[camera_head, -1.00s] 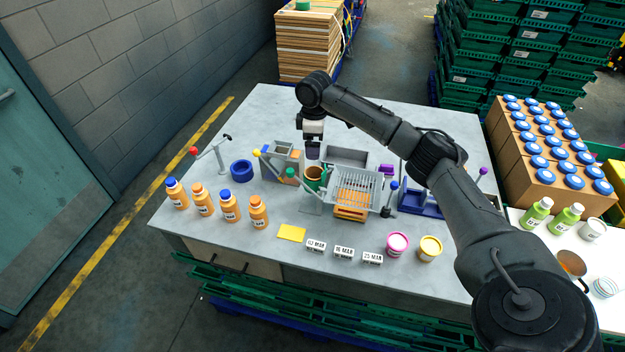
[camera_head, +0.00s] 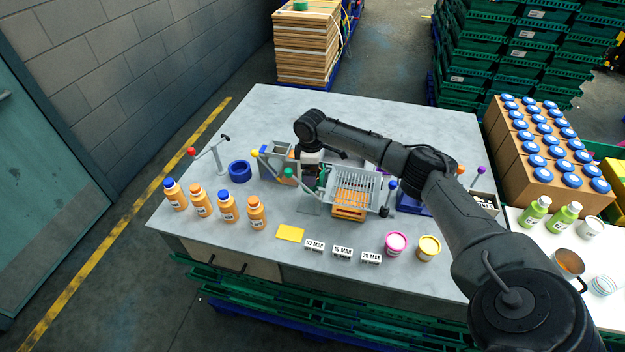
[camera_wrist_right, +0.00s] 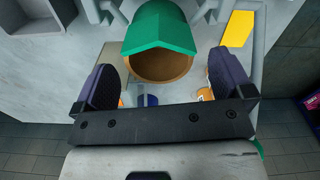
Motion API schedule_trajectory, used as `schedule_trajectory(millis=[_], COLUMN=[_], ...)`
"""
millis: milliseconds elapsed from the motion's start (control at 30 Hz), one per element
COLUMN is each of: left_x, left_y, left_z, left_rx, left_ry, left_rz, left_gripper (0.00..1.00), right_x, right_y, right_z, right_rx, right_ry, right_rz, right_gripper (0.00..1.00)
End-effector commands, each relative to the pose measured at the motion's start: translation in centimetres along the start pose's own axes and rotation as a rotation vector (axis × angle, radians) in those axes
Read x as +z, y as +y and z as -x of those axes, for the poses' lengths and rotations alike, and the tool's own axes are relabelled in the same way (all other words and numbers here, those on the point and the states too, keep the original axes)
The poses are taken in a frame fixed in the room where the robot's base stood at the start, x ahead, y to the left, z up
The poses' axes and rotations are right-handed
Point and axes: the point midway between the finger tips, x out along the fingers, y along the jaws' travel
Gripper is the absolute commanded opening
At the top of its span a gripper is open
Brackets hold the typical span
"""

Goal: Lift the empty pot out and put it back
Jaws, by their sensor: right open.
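A round pot (camera_wrist_right: 158,67) with a green outside and a brown inside shows at the top middle of the right wrist view. Its mouth faces the camera, and I see nothing inside it. My right gripper (camera_wrist_right: 166,82) is open, with one dark finger to each side of the pot's mouth. I cannot tell whether either finger touches it. In the head view my right gripper (camera_head: 311,178) is low over the fixtures in the middle of the table and hides most of the pot. My left gripper is not in view.
A wire basket (camera_head: 354,183) stands just right of the gripper, and a yellow-knobbed lever (camera_head: 268,164) is close on its left. Orange bottles (camera_head: 228,208), a blue ring (camera_head: 240,171) and a yellow card (camera_head: 290,233) lie farther out. The table's back left (camera_head: 290,110) is clear.

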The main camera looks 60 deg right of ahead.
Motion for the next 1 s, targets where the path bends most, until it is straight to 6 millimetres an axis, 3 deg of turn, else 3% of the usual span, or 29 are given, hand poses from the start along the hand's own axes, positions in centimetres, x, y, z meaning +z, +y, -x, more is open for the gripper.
schedule_trajectory(millis=[333,900,1000], left_x=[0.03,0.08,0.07], left_y=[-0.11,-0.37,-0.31], left_z=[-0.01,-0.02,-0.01], left_rx=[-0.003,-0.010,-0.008], left_ry=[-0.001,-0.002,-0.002], left_rz=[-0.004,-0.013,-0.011], left_gripper=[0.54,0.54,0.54], right_x=[0.02,0.01,0.01], right_y=[0.01,0.02,0.03], right_z=[-0.43,-0.38,-0.35], right_rx=[0.000,0.001,0.001], right_ry=[0.000,0.001,0.001], right_rz=[-0.001,-0.001,-0.001], right_gripper=[0.96,0.42,0.41])
